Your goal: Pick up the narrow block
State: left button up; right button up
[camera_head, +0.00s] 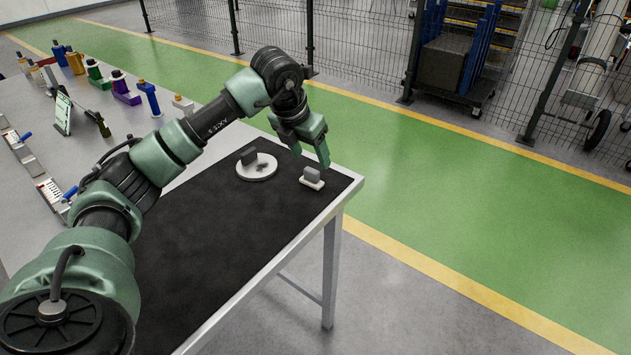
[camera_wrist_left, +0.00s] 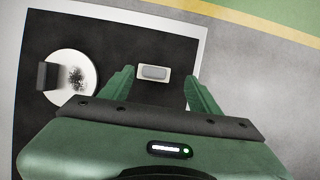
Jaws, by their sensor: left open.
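A small grey block (camera_head: 311,173) sits on a white rectangular base near the table's right corner. It also shows in the wrist view (camera_wrist_left: 154,72), between the lines of my fingers. A dark grey upright block (camera_head: 248,155) stands at the edge of a white round plate (camera_head: 262,173); the wrist view shows this dark block (camera_wrist_left: 46,75) at the left. I cannot tell for sure which block is the narrow one. My left gripper (camera_head: 311,158) is open and empty, just above the grey block on the rectangular base. My right gripper is out of view.
A black mat (camera_head: 215,250) covers this end of the table and is mostly clear. Several coloured bottle-like items, including a purple one (camera_head: 126,94), and a small tablet stand (camera_head: 63,113) are at the far left. The table edge lies close by the grey block.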

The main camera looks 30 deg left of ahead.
aim_at(312, 170)
pick_arm(q)
jog(key=x, duration=0.4)
jog(key=p+x, duration=0.1)
jog(key=x, duration=0.1)
jog(key=shift+s+a+f, duration=0.2)
jog(key=shift+a+f, duration=0.2)
jog(key=shift+f, duration=0.05)
jog(key=c, duration=1)
jog(key=shift+c, duration=0.2)
jog(key=shift+r, duration=0.1)
notch_tip(312, 170, up, 20)
